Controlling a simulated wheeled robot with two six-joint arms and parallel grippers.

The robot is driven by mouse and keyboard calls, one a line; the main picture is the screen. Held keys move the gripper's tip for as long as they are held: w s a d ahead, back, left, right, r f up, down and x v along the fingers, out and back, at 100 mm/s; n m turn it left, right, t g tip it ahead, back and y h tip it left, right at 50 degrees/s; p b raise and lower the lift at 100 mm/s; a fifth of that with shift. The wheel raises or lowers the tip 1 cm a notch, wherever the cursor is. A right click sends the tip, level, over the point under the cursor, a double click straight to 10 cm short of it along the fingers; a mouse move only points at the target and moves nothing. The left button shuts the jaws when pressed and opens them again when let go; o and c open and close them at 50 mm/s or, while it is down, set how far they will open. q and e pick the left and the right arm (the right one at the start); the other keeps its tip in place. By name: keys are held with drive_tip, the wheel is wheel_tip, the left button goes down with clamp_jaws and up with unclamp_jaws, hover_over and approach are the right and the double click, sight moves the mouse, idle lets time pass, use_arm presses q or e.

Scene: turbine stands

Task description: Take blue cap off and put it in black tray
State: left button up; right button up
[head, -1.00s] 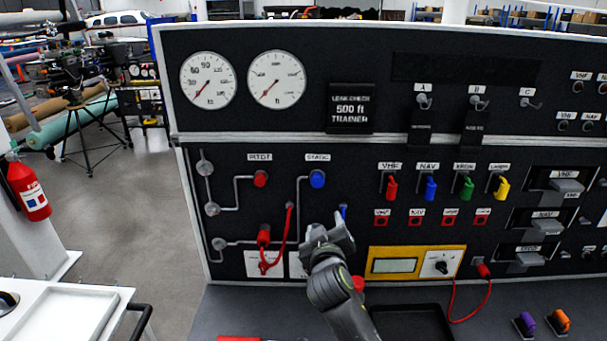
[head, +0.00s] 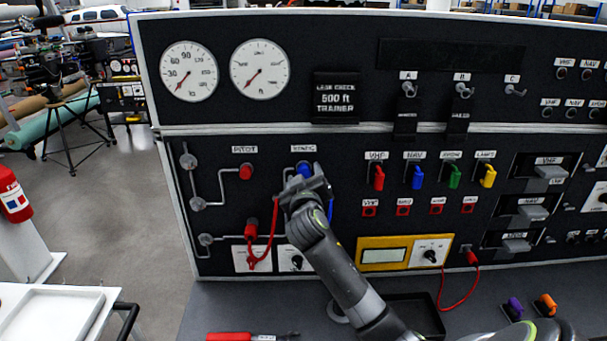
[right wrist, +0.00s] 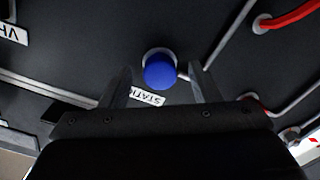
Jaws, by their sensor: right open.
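The blue cap (head: 304,168) sits on the black panel under the STATIC label, partly hidden in the head view by my right gripper (head: 308,184). In the right wrist view the round blue cap (right wrist: 160,71) shows just beyond and between the fingertips of my right gripper (right wrist: 160,78). The two fingers are apart, with nothing held between them. The black tray (head: 425,318) lies on the bench below the panel, partly hidden by my right arm. My left gripper is not in view.
A red cap (head: 246,172) is on the panel to the left, under PITOT. A red hose (head: 272,240) hangs below it. A yellow meter (head: 385,255) is at lower right. A red-handled tool (head: 230,337) lies on the bench's front edge.

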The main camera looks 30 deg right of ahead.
drive_tip(key=shift+w+d, duration=0.3)
drive_tip(key=shift+w, duration=0.15)
drive_tip(key=shift+c, duration=0.5)
clamp_jaws()
idle(0.3)
